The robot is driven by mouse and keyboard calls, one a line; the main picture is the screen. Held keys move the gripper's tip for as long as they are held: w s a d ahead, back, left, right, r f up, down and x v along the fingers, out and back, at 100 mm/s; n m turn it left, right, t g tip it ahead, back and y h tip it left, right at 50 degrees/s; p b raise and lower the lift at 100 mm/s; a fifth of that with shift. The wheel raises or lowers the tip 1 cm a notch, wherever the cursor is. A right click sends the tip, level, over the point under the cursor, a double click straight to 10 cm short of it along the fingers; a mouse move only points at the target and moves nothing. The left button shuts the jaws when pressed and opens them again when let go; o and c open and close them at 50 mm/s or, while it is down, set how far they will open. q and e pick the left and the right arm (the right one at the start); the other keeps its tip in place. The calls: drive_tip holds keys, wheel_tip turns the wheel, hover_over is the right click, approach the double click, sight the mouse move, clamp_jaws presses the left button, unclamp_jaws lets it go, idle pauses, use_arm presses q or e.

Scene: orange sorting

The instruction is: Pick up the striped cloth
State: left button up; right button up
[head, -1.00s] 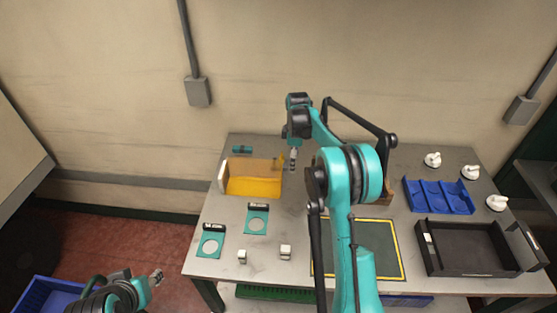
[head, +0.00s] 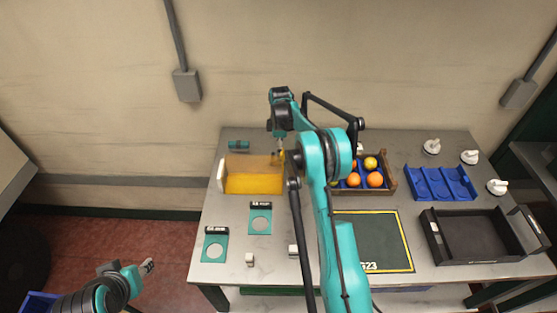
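I cannot make out a striped cloth in the head view; my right arm hides part of the table. My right gripper (head: 279,154) points down at the right end of a yellow translucent box (head: 252,183), near its top edge. Its fingers are too small and partly hidden to tell whether they are open. My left gripper (head: 148,266) is low at the left, off the table and away from everything on it. Its fingers are too small to judge.
A wooden crate (head: 390,177) with oranges, a blue divided tray (head: 441,184) and a black tray (head: 470,237) stand at the right. A green mat (head: 385,240) lies in front. Two teal scales (head: 215,245) are at left. A small teal item (head: 238,145) lies at the back.

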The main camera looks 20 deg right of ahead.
drive_tip(key=f, duration=0.3)
drive_tip(key=shift+w+f, duration=0.25)
drive_tip(key=shift+f, duration=0.05)
drive_tip(key=c, duration=1.3)
drive_tip(key=shift+o, duration=0.2)
drive_tip(key=shift+r, duration=0.15)
